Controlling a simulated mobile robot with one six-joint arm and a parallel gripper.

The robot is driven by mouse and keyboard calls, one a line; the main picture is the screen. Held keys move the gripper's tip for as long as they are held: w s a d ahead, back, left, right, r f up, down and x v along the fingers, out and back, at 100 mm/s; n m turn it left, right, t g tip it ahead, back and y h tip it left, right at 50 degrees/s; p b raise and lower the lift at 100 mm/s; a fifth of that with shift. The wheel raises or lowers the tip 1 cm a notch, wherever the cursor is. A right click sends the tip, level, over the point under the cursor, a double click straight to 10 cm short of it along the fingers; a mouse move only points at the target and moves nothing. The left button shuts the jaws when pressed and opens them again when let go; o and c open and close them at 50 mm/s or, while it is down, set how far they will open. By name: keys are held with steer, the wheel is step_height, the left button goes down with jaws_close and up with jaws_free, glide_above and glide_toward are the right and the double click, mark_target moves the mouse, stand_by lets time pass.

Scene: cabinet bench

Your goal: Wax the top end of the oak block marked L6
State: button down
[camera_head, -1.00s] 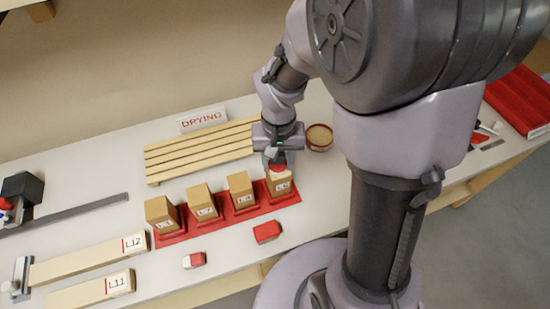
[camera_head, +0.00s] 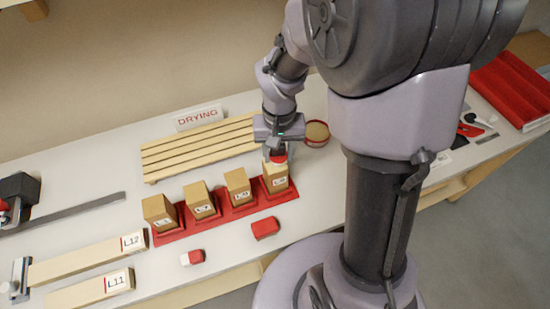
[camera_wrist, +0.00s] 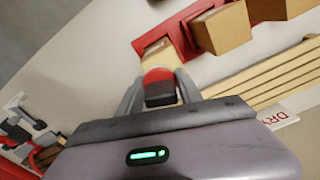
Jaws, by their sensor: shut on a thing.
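My gripper (camera_head: 277,150) is shut on a small applicator with a red round part (camera_head: 278,159). In the wrist view, the applicator shows a red disc (camera_wrist: 157,75) and a dark body between the fingers. It is over the top end of the rightmost upright oak block (camera_head: 276,182); I cannot tell whether it touches. That block's label is too small to read surely. In the wrist view, the pale block (camera_wrist: 160,55) is partly hidden behind the applicator. A round red-rimmed dish (camera_head: 317,131) with tan contents stands right of my gripper.
Several labelled upright blocks stand in a red rack (camera_head: 236,213). A slatted drying rack (camera_head: 200,146) lies behind. Boards L12 (camera_head: 90,258) and L11 (camera_head: 90,290) lie front left. Two small red pieces (camera_head: 264,228) (camera_head: 193,258) lie in front. A red tray (camera_head: 512,90) is far right.

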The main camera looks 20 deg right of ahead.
steer(key=shift+s+a, duration=0.65)
steer(key=shift+s, duration=0.05)
steer(key=shift+w+r, duration=0.1)
step_height(320, 180, up, 6)
steer(key=p, duration=0.4)
steer(key=shift+p, duration=0.4)
step_height(320, 180, up, 3)
steer(key=p, duration=0.2)
steer(key=shift+r+p, duration=0.1)
steer(key=shift+p, duration=0.25)
